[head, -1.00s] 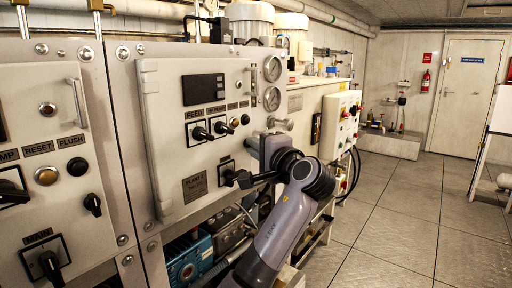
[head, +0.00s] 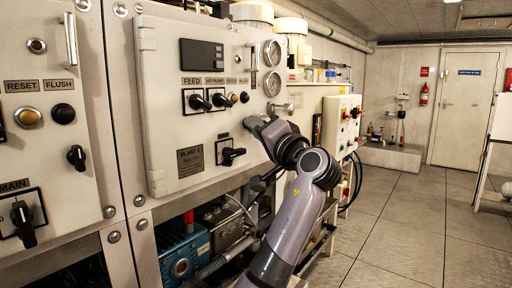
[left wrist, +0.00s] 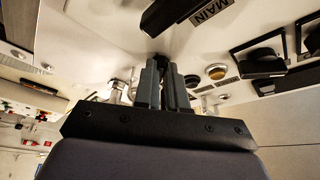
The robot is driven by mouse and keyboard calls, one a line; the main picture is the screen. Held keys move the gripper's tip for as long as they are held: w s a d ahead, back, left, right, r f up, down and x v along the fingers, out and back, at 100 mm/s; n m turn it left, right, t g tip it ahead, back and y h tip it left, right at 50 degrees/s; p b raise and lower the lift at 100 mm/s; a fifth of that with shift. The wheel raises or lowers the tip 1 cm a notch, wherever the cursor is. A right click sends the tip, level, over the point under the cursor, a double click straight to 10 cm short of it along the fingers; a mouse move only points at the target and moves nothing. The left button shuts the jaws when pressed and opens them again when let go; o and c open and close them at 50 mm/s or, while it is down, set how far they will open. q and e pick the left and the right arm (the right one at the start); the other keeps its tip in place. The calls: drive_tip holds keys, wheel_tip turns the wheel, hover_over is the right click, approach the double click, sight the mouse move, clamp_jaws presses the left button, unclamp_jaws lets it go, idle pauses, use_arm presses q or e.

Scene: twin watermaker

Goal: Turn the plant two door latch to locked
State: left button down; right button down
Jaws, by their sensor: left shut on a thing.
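The plant two panel door (head: 165,115) is a pale, closed-looking door with a "PLANT 2" plate (head: 190,161). My left gripper (head: 262,124) is at the door's right side, below the gauges. It hides the latch there in the head view. In the left wrist view my left gripper's fingers (left wrist: 166,84) are closed together on a small black part, the latch (left wrist: 160,59), of which only the tip shows. I cannot tell which way the latch is turned. My right gripper is in neither view.
A black main switch (head: 229,153) sits just left of and below my gripper; it also shows in the left wrist view (left wrist: 170,10). Black feed knobs (head: 197,102) and two gauges (head: 272,70) are close by. The floor (head: 410,220) to the right is clear.

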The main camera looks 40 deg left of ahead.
use_arm(q)
drive_tip(key=n+g+b, duration=0.2)
drive_tip(key=n+b, duration=0.1)
drive_tip(key=n, duration=0.1)
drive_tip(key=n+g+y+b, duration=0.1)
drive_tip(key=n+g+b, duration=0.1)
drive_tip(key=n, duration=0.3)
drive_tip(key=w+n+g+y+b, duration=0.1)
drive_tip(key=n+g+b, duration=0.1)
drive_tip(key=n+b, duration=0.2)
drive_tip(key=shift+a+f+n+g, duration=0.1)
drive_tip(key=shift+f+n+g, duration=0.2)
drive_tip(key=shift+n, duration=0.8)
drive_tip(key=c, duration=1.2)
unclamp_jaws()
